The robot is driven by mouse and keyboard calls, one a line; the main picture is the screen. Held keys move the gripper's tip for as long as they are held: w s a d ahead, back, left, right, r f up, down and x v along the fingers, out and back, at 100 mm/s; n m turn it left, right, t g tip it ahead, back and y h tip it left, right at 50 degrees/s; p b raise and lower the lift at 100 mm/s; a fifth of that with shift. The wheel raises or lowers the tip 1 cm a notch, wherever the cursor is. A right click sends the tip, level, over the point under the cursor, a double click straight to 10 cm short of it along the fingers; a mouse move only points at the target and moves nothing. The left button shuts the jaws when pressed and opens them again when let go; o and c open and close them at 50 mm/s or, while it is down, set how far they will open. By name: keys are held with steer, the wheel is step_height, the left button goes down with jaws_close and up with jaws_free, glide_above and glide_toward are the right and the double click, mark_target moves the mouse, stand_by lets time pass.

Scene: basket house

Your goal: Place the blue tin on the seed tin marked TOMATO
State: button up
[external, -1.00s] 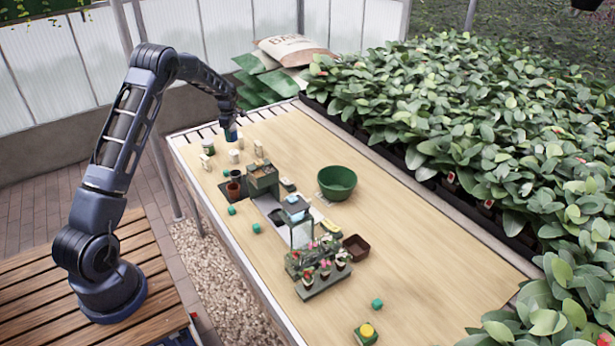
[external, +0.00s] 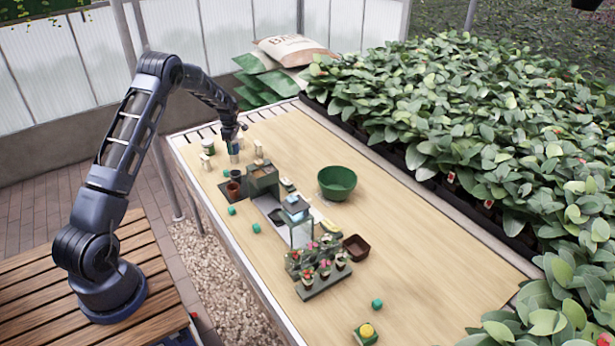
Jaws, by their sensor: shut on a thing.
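My gripper (external: 235,140) is at the far left end of the bench, pointing down and shut on the small blue tin (external: 233,147). The blue tin is upright, directly above a pale seed tin (external: 234,158); I cannot tell whether the two touch. Other pale tins stand nearby: one at the left (external: 204,162), a green-and-white one (external: 208,146) behind it, and one to the right (external: 258,150). The labels are too small to read, so I cannot tell which is marked TOMATO.
A green box (external: 262,180) and a terracotta pot (external: 233,189) stand just in front of the tins. A green bowl (external: 337,182), a lantern (external: 299,225) and a rack of potted flowers (external: 322,275) are farther along. The bench's right side is largely clear.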

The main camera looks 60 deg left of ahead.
steer(key=o, duration=1.1)
steer(key=shift+f, duration=0.1)
steer(key=shift+c, duration=0.2)
step_height(320, 180, up, 12)
steer(key=shift+r, duration=0.15)
